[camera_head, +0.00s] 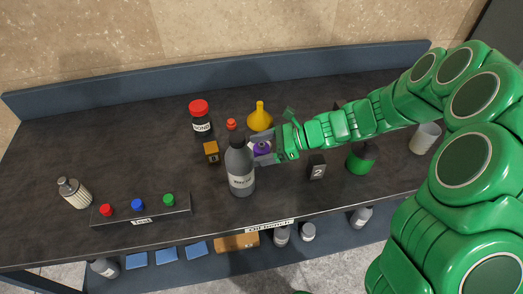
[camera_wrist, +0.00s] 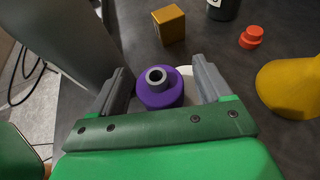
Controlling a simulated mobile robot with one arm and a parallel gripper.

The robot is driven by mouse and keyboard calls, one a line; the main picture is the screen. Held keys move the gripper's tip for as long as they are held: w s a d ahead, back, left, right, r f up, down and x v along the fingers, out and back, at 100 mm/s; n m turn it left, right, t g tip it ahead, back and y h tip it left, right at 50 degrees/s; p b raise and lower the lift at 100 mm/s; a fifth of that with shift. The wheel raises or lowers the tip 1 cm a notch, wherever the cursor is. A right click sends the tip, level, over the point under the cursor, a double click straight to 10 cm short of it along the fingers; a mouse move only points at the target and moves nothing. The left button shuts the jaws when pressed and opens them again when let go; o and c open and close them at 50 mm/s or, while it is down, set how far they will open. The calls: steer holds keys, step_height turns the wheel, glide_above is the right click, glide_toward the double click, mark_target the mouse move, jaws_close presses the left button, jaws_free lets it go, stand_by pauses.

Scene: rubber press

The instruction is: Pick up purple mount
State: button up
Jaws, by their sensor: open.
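The purple mount (camera_wrist: 161,92) is a round purple piece with a grey ring on top. In the wrist view it sits between the two grey fingers of my gripper (camera_wrist: 158,88), with a gap on each side. A white rounded thing shows behind and beside it. In the head view only a small part of the purple mount (camera_head: 261,148) shows, just right of the grey bottle (camera_head: 240,168), which hides part of my gripper (camera_head: 262,151). My gripper is open around the mount, low over the bench. Whether a finger touches the mount cannot be told.
The tall grey bottle stands close to my gripper's left. A gold block (camera_head: 211,152), red-capped dark bottle (camera_head: 201,120), orange cap (camera_head: 231,124) and yellow funnel (camera_head: 260,116) stand nearby. A black block marked 2 (camera_head: 317,167) is to the right. The bench (camera_head: 100,150) is clear at left.

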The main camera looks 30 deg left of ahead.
steer(key=c, duration=1.2)
